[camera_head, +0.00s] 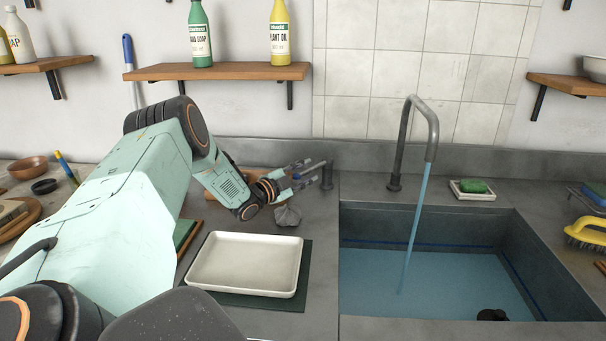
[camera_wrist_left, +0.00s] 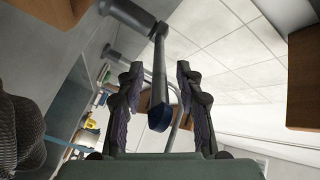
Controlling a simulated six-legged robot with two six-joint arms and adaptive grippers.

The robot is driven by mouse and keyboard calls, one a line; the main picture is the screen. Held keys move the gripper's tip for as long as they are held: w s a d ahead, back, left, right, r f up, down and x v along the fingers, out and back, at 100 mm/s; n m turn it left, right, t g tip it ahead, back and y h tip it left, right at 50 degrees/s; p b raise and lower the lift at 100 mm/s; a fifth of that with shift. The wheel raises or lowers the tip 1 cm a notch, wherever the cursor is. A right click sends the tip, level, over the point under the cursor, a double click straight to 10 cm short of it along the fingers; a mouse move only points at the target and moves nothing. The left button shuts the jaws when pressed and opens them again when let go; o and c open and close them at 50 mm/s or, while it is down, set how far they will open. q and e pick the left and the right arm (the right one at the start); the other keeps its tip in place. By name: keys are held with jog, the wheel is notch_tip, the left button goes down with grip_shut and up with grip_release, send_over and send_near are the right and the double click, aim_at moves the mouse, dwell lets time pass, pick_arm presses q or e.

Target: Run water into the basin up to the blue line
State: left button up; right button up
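The grey basin (camera_head: 430,215) holds blue water (camera_head: 425,285). A stream (camera_head: 415,230) runs into it from the curved tap spout (camera_head: 433,130). The blue line (camera_head: 400,243) shows on the back and right walls, and the water surface lies a little below it. The tap lever (camera_head: 327,174) stands left of the spout. My left gripper (camera_head: 308,174) is beside it. In the left wrist view the dark lever arm (camera_wrist_left: 160,75) with its blue tip lies between the open fingers (camera_wrist_left: 158,95), with gaps visible on both sides. My right gripper is not in view.
A green soap (camera_head: 473,186) sits behind the basin, and a yellow brush (camera_head: 585,233) lies right. A dark round object (camera_head: 492,315) is in the basin's front.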

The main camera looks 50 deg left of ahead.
pick_arm(q)
jog(key=shift+s+a, duration=0.1)
jog(key=shift+s, duration=0.5)
jog(key=shift+s+d, duration=0.2)
jog(key=shift+s, duration=2.85)
jog(key=shift+c, duration=0.4)
